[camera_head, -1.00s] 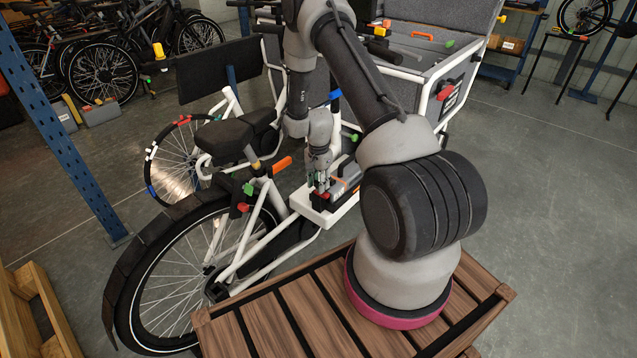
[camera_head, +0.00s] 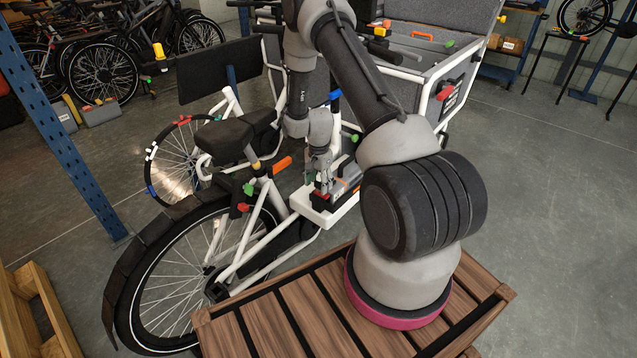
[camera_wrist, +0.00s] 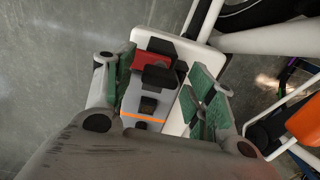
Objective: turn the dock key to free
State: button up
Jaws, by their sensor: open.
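The dock (camera_wrist: 145,105) is a grey block with an orange stripe, on a white plate (camera_wrist: 177,122) in the wrist view. A red part (camera_wrist: 151,62) and black blocks (camera_wrist: 158,77) stand on it; I cannot tell for certain which piece is the key. In the head view the dock (camera_head: 328,203) shows as a small dark and red unit on the bike's white frame, partly hidden by my fingers. My gripper (camera_wrist: 160,86) is open, its green pads on either side of the dock unit. In the head view my gripper (camera_head: 322,183) is just over the dock. Contact cannot be told.
The white cargo bike (camera_head: 250,240) surrounds the dock, with its saddle (camera_head: 222,140) to the left and a grey cargo box (camera_head: 425,48) behind. White frame tubes (camera_wrist: 262,40) run close to the right of my gripper. A blue post (camera_head: 62,135) stands at the left.

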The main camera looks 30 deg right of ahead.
aim_at(318, 182)
notch_tip(318, 182, up, 12)
dwell(0.4)
dwell(0.4)
jog(key=s+a+n+g, duration=0.1)
jog(key=s+n+g, duration=0.1)
jog(key=s+n, duration=0.4)
jog(key=s+a+r+n+t, duration=0.2)
jog(key=s+r, duration=0.6)
jog(key=r, duration=0.3)
jog(key=s+a+r+n+t, duration=0.2)
jog(key=s+r, duration=0.6)
jog(key=r, duration=0.4)
jog(key=s+a+r+n+t, duration=0.2)
jog(key=s+r+n, duration=0.2)
jog(key=s+r, duration=0.5)
notch_tip(318, 182, up, 3)
jog(key=shift+a+r, duration=0.1)
jog(key=shift+a, duration=0.1)
